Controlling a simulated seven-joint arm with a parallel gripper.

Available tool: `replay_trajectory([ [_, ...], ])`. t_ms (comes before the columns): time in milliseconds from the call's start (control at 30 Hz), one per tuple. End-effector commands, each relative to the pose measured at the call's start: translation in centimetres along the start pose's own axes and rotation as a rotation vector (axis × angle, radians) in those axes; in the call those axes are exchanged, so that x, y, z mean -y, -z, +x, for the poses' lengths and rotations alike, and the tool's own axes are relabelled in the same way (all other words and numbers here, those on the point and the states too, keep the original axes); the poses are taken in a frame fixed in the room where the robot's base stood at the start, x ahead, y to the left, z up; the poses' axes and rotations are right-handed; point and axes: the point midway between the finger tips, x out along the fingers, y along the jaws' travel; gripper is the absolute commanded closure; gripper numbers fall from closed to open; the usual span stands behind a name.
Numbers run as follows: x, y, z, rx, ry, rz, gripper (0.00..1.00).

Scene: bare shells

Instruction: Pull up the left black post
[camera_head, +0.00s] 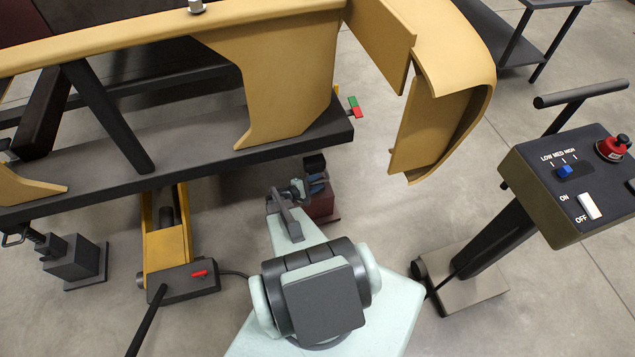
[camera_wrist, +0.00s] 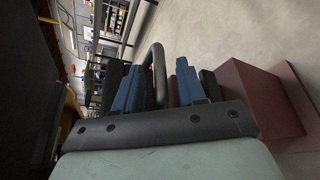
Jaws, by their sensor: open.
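My gripper (camera_head: 316,184) is low under the front end of the yellow shell, with its blue fingers small in the head view. In the wrist view the blue fingers (camera_wrist: 163,88) stand apart, so it is open. A dark bent bar (camera_wrist: 156,65) shows between them; I cannot tell whether they touch it. A dark red block (camera_wrist: 262,100) is just right of the fingers, and it also shows in the head view (camera_head: 321,206). Two black slanted posts show on the shell's left side, a thin one (camera_head: 108,115) and a broader one (camera_head: 42,115). Which post the task names is unclear.
The yellow shell (camera_head: 280,70) rests above a dark sill (camera_head: 180,150). A grey stand (camera_head: 75,258) with a loop handle is at lower left. A yellow jack (camera_head: 168,240) stands near my arm. A control console (camera_head: 575,180) is at right. Floor between shell and console is clear.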

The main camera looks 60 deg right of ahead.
Motion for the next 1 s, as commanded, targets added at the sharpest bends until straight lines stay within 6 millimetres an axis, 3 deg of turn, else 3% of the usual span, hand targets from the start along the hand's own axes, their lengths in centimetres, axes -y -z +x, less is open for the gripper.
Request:
replay_trajectory([
  [467, 0.01, 0.0, 0.74, -0.001, 0.001, 0.0, 0.6],
  [867, 0.07, 0.01, 0.73, -0.001, 0.002, 0.0, 0.98],
  [1000, 0.12, 0.01, 0.73, -0.001, 0.003, 0.0, 1.0],
])
